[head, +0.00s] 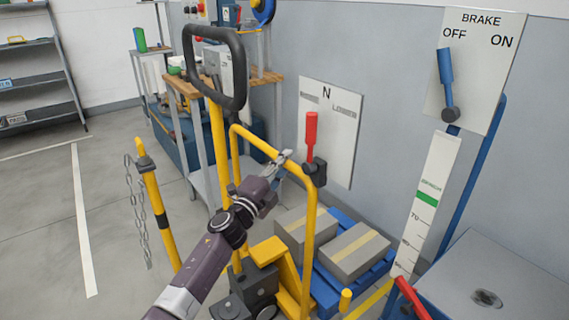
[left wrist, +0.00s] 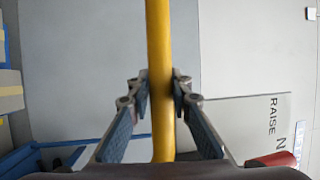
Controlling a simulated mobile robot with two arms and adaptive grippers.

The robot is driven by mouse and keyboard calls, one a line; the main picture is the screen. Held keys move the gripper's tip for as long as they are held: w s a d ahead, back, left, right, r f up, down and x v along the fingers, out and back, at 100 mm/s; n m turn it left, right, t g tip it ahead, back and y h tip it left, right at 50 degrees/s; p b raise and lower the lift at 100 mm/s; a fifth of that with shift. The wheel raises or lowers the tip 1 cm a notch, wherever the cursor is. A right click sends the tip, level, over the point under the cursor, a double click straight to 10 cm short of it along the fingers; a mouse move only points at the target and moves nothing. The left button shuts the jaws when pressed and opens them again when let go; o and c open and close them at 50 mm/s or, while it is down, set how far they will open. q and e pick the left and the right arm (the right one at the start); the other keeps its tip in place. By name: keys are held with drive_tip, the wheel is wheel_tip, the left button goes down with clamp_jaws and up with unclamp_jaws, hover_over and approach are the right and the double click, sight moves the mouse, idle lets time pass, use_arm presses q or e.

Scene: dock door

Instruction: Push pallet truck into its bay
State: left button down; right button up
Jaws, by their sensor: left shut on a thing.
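The yellow pallet truck (head: 274,254) stands in the lower middle of the head view, with a tall black loop handle (head: 240,70) and a yellow push rail (head: 262,143). My left gripper (head: 284,164) is shut on the yellow rail near its right bend. In the left wrist view the gripper (left wrist: 161,90) has a finger on each side of the yellow bar (left wrist: 160,40). A blue pallet (head: 330,285) with grey cartons (head: 352,252) lies beyond the rail. My arm hides part of the truck. My right gripper is out of view.
A red lever (head: 311,135) stands upright below N on a panel. A blue brake lever (head: 446,75) points toward OFF. A gauge (head: 427,198) has a green band. A yellow post with chain (head: 158,215) stands left; a workbench is behind. Floor at left is clear.

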use_arm(q)
drive_tip(key=c, duration=1.8)
unclamp_jaws()
drive_tip(key=shift+s+d+f, duration=0.1)
drive_tip(key=shift+d+f, duration=0.15)
drive_tip(key=shift+c, duration=0.2)
drive_tip(key=shift+o, duration=0.5)
drive_tip(key=shift+r, duration=0.1)
drive_tip(key=shift+a, duration=0.15)
drive_tip(key=v, duration=1.2)
